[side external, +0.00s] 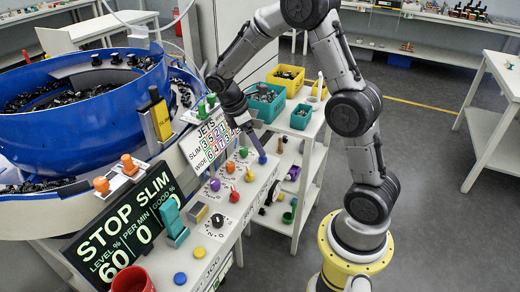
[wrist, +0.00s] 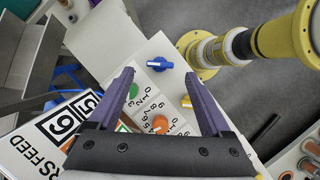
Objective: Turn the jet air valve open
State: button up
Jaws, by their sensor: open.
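No readable label marks the jet air valve. A blue lever-like handle (wrist: 159,64) stands on the white panel (wrist: 160,45) in the wrist view, apparently the blue knob (side external: 262,159) at the console's far end in the side view. My gripper (wrist: 158,72) is open and empty, its two purple fingers spread with the blue handle seen between and beyond their tips. In the side view my gripper (side external: 254,140) hangs above the far end of the console, close to that knob. I cannot tell whether they touch.
A green knob (wrist: 133,91), an orange knob (wrist: 160,124) and a yellow knob (wrist: 187,101) share the panel. The JETS sign (side external: 212,140) stands left of my gripper. A blue bowl feeder (side external: 60,120) is left. Bins (side external: 265,103) stand on a shelf beyond.

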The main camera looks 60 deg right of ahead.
aim_at(260, 158)
jog(key=shift+x, duration=1.95)
jog(key=shift+c, duration=0.3)
grip_shut()
